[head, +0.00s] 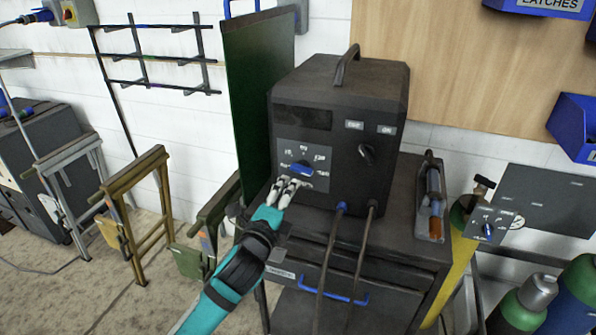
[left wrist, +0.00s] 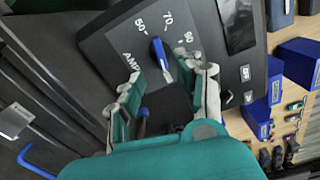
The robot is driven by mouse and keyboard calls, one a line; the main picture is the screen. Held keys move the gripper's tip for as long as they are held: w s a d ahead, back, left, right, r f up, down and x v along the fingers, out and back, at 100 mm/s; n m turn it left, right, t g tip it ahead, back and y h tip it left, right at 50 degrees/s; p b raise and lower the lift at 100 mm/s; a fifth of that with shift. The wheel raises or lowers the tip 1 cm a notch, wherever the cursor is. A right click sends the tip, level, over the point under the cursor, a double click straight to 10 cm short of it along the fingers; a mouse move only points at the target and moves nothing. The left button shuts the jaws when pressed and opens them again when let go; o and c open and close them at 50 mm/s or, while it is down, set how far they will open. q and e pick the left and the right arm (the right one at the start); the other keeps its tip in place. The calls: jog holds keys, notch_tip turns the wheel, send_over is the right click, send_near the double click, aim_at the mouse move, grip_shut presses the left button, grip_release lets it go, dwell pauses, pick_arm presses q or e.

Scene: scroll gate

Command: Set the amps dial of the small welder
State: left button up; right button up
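The small welder (head: 325,120) is a dark grey box with a handle, standing on a dark cart. Its amps dial has a blue pointer knob (head: 301,168) on a grey number plate. In the left wrist view the blue knob (left wrist: 160,55) has one end near the marks 50 and 70; the exact setting is hard to read. My left gripper (head: 290,186) is just in front of and below the dial. In the left wrist view its fingers (left wrist: 168,82) are apart, with the knob seen between them; whether they touch it I cannot tell. My right gripper is not in view.
A dark toggle knob (head: 366,153) sits right of the dial, and two cables (head: 337,235) hang from the welder's front. The cart has a blue drawer handle (head: 333,289). A green panel (head: 259,95) stands left of the welder. Gas cylinders (head: 530,305) are at lower right.

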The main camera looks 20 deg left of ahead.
aim_at(299, 172)
pick_arm(q)
jog(key=w+p, duration=0.1)
jog(key=w, duration=0.7)
jog(key=shift+d, duration=0.15)
jog(key=shift+c, duration=0.2)
grip_shut()
